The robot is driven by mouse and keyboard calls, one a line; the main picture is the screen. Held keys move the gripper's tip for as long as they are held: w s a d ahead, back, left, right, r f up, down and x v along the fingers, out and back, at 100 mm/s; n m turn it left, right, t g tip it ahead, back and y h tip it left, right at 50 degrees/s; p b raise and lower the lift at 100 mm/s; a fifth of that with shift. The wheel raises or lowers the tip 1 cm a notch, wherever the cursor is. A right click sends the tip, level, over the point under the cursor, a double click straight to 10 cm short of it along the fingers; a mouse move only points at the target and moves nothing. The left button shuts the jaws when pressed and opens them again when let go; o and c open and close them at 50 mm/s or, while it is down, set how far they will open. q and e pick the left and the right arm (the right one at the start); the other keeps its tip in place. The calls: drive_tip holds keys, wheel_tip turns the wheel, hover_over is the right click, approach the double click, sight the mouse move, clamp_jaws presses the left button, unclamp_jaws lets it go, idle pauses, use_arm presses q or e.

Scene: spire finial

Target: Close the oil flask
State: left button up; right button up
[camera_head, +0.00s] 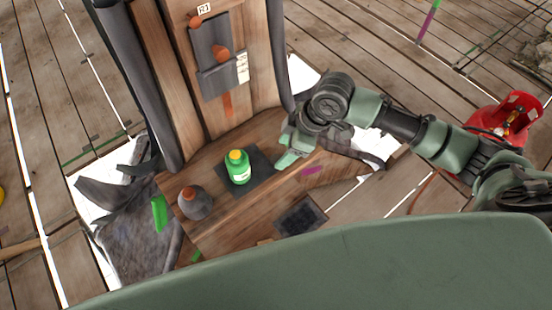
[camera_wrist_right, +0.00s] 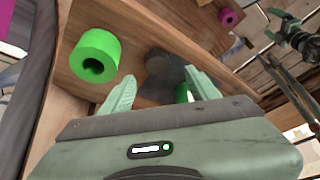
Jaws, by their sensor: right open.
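A green flask (camera_head: 239,173) with a pale label stands upright on a dark square mat (camera_head: 262,162) on the wooden bench. Its top is a yellow-orange cap (camera_head: 236,155); I cannot tell how firmly it sits. My right gripper (camera_head: 287,157) is just right of the flask, apart from it. In the right wrist view its two fingers (camera_wrist_right: 158,92) are spread and nothing is clasped. A small green piece (camera_wrist_right: 181,93) shows by the right finger, mostly hidden. My left gripper is not seen in the head view.
A grey round flask (camera_head: 195,206) with an orange top stands left of the green one. A dark tray (camera_head: 301,215) lies at the front right. A wooden panel (camera_head: 208,117) rises behind. A green hollow cylinder (camera_wrist_right: 95,55) shows in the wrist view. A red container (camera_head: 505,120) stands far right.

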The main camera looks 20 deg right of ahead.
sight(276, 160)
drive_tip(key=shift+p+x, duration=0.55)
drive_tip(key=shift+x, duration=2.1)
drive_tip(key=shift+d, duration=0.25)
drive_tip(key=shift+c, duration=0.3)
clamp_jaws()
wheel_tip(276, 160, up, 20)
drive_tip(key=b, duration=0.1)
